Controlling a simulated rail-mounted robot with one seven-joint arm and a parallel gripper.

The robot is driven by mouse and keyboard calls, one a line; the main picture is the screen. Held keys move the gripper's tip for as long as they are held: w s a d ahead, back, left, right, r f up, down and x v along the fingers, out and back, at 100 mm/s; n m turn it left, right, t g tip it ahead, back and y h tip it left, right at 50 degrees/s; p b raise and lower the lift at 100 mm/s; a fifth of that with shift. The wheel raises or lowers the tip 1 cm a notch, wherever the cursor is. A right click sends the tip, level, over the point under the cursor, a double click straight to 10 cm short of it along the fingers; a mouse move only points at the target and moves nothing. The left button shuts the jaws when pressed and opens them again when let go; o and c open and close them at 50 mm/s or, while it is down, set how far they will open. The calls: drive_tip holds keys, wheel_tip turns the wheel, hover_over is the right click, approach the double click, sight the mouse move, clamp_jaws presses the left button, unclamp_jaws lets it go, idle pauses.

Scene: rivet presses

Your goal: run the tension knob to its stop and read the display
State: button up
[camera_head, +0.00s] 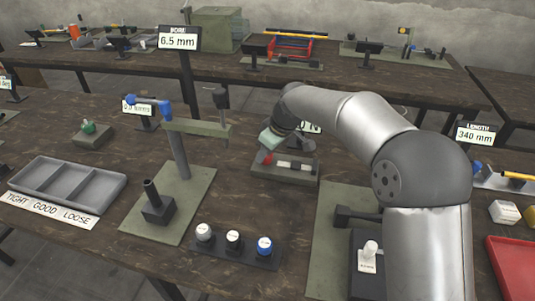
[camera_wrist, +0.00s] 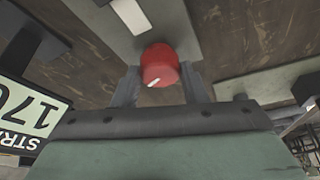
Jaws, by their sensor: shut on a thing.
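The red tension knob (camera_wrist: 160,62) has a white mark on its face and sits between the two fingers of my gripper (camera_wrist: 158,78). In the head view the knob (camera_head: 267,158) shows at the left end of a small green-grey base plate (camera_head: 288,178), just below my gripper (camera_head: 269,148). My gripper is shut on the knob. A display (camera_wrist: 35,110) stands at the left of the wrist view, upside down and cut off. It shows digits starting 17 and a label starting STR. In the head view this display (camera_head: 313,128) is mostly hidden behind my arm.
A white-marked bar (camera_head: 296,165) lies beside the knob on the plate. A post press (camera_head: 178,155) and a row of three knobs (camera_head: 233,241) stand left and in front. A grey tray (camera_head: 68,184) is at far left, a red tray (camera_head: 512,265) at right.

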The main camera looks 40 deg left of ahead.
drive_tip(key=m+t, duration=0.1)
drive_tip(key=m, duration=0.2)
drive_tip(key=m+t, duration=0.1)
drive_tip(key=m, duration=0.2)
drive_tip(key=shift+s+h+b, duration=0.2)
drive_tip(key=shift+h+b, duration=0.1)
drive_tip(key=shift+h, duration=0.1)
drive_tip(key=m+t+h, duration=0.1)
drive_tip(key=m, duration=0.5)
drive_tip(key=shift+s+a+t+h, duration=0.1)
drive_tip(key=shift+a+t+h, duration=0.05)
drive_tip(key=shift+t+h, duration=0.25)
drive_tip(key=shift+m, duration=0.4)
drive_tip(key=o, duration=1)
drive_tip(key=v, duration=1.7)
drive_tip(key=shift+s+r, duration=0.15)
drive_tip(key=shift+s, duration=0.05)
